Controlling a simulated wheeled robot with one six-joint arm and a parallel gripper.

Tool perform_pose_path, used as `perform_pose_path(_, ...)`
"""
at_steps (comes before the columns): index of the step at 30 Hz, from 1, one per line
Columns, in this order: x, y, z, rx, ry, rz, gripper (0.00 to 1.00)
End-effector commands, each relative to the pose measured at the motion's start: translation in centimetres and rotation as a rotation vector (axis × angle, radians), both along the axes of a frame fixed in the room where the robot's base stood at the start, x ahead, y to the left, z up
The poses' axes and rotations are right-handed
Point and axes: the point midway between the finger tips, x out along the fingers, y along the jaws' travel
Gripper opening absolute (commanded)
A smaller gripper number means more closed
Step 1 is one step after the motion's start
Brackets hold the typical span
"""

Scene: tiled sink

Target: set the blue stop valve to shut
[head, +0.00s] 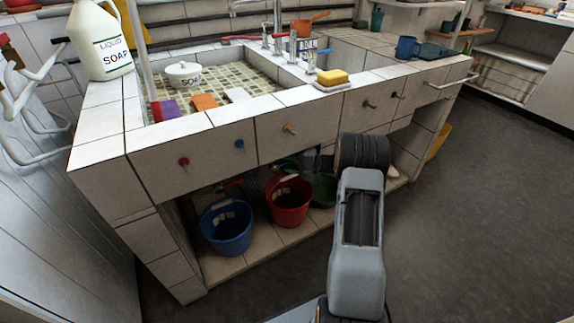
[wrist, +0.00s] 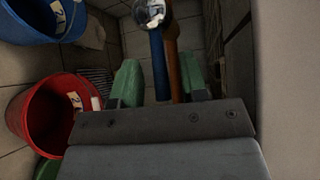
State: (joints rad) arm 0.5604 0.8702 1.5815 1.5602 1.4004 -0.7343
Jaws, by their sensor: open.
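In the wrist view, a blue bar-shaped handle (wrist: 160,68), which looks like the blue stop valve's lever, extends from a shiny round metal fitting (wrist: 152,12). It lies beside a copper-brown pipe (wrist: 173,65) and looks roughly parallel to it. My gripper (wrist: 161,80) is open, with one green fingertip on each side of the blue handle and pipe. The handle appears between the fingers; I cannot tell whether either finger touches it. In the head view my arm reaches under the counter, hiding the valve and fingertips.
A red bucket (head: 289,203) and a blue bucket (head: 226,228) stand on the low shelf left of my arm. The tiled sink front (head: 330,115) with small coloured knobs hangs above. A pale surface (wrist: 290,90) fills the wrist view's right side. Open floor lies right.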

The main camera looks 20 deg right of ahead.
Motion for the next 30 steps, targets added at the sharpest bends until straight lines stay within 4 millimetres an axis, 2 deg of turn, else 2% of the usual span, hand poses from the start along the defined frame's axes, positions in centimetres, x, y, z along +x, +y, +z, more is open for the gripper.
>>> perform_pose_path(4,0.53,0.7,-0.16,0.0,0.0,0.001,0.4)
perform_pose_path(15,0.68,0.87,-0.15,0.0,0.001,-0.001,0.39)
perform_pose_path(27,0.66,0.87,-0.16,0.001,0.001,0.0,0.01)
perform_pose_path(30,0.65,0.86,-0.16,0.001,0.001,0.0,0.0)
